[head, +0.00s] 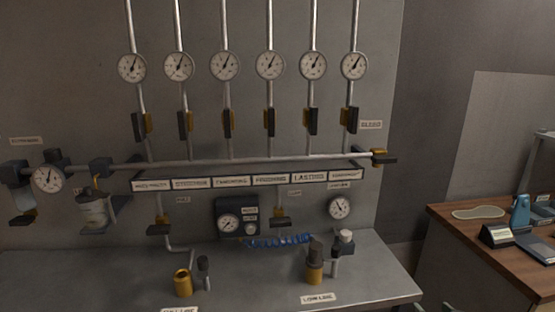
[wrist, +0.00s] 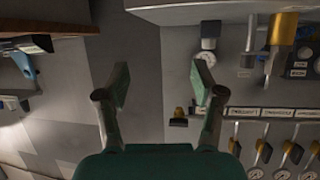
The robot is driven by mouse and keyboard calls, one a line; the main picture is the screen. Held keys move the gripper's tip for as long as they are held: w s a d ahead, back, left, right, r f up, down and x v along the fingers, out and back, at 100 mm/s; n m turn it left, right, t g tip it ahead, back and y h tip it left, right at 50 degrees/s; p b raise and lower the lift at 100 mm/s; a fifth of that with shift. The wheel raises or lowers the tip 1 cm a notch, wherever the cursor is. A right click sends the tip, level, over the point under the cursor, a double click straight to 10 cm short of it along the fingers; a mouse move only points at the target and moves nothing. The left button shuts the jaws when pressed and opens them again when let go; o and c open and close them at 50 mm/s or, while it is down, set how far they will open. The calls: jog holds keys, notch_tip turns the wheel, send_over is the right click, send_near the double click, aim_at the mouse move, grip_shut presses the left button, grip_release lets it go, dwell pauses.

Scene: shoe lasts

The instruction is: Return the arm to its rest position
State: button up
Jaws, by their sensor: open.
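My gripper (wrist: 160,82) shows in the wrist view with its two green-tipped fingers spread apart. It is open, and nothing is between the fingers. The wrist picture looks upside down, with the bench (wrist: 200,8) at its top and the gauges at its bottom. Behind the fingers are plain grey wall and floor areas. In the head view I see no part of the arm or gripper, so its full pose is hidden.
A wall panel carries a row of gauges (head: 225,66) with valves, above a pipe (head: 230,161) and a labelled strip. A grey bench (head: 245,285) holds brass fittings and a blue coiled hose (head: 281,241). A wooden desk (head: 470,235) stands at right, beyond a gap.

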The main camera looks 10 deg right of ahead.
jog(key=s+a+f+m, duration=0.1)
jog(key=s+a+f, duration=0.65)
jog(key=s, duration=0.25)
jog(key=s+a+f, duration=0.6)
jog(key=s+a, duration=0.3)
jog(key=s+a+r+n, duration=0.1)
jog(key=s+a+r, duration=0.1)
jog(key=s, duration=0.6)
jog(key=s+a+r+t+y, duration=0.1)
jog(key=s+a+r, duration=0.1)
jog(key=s, duration=0.5)
jog(key=s+a+r+n, duration=0.1)
jog(key=s+a+r, duration=0.2)
jog(key=s, duration=0.5)
jog(key=shift+s+a+n+y, duration=0.3)
jog(key=shift+a, duration=0.2)
jog(key=shift+r, duration=0.1)
